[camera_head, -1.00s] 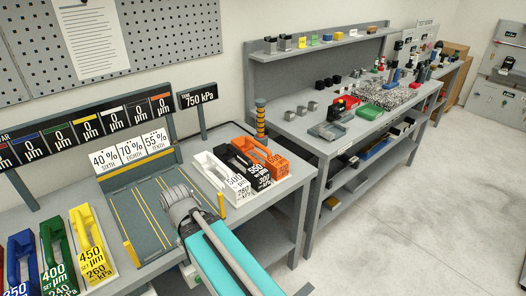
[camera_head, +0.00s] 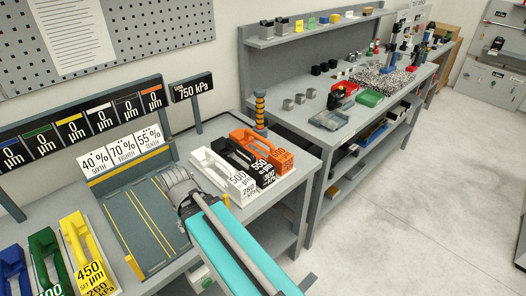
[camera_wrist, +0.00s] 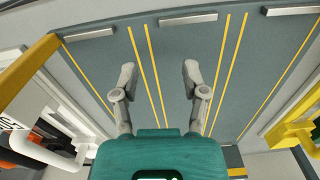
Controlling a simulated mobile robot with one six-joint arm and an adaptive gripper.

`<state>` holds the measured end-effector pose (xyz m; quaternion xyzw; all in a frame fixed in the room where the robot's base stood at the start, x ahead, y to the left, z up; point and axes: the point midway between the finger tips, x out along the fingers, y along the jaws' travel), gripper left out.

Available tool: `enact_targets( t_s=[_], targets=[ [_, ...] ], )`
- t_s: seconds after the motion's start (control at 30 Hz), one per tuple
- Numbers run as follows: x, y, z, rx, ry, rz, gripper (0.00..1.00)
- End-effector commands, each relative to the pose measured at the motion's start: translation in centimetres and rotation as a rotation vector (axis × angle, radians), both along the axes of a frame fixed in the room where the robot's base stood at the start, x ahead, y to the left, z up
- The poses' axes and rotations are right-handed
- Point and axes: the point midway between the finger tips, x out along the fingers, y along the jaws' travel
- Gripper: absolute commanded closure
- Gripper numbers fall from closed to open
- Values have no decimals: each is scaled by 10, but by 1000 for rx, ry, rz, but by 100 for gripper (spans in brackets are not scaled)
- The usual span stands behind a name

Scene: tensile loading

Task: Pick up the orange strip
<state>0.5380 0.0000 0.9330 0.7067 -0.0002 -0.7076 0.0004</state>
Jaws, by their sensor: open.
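The orange strip (camera_head: 262,149) is a block with a raised handle. It stands at the right end of a row on the near bench, beside a black strip (camera_head: 240,160) and a white strip (camera_head: 217,171). In the wrist view a bit of orange (camera_wrist: 8,160) shows at the lower left edge, past white and black parts. My gripper (camera_wrist: 158,67) is open and empty, with its two fingers apart over the grey board (camera_wrist: 158,45) with yellow lines. In the head view my arm hides the fingers. The gripper is apart from the orange strip, to its left.
Yellow (camera_head: 82,254), green (camera_head: 45,258) and blue (camera_head: 12,270) strips stand left of the board. A striped post (camera_head: 260,110) stands behind the orange strip. Percent cards (camera_head: 121,148) and a row of display panels rise at the back. A second bench (camera_head: 300,125) lies to the right.

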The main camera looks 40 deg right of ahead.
Motion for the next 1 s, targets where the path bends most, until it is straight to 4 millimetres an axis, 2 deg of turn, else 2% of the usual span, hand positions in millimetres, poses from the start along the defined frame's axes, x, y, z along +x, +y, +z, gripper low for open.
enact_targets(
  t_s=[0.07,0.13,0.27,0.43,0.67,0.87,1.0],
  targets=[
    [0,0,0,0,0,0,43],
    [0,0,0,0,0,0,30],
    [4,-4,2,1,-5,1,29],
    [17,-20,11,7,-27,6,29],
    [51,-75,32,13,-92,28,29],
    [82,-139,56,4,-168,50,29],
    [99,-190,73,-15,-221,64,29]
  ],
)
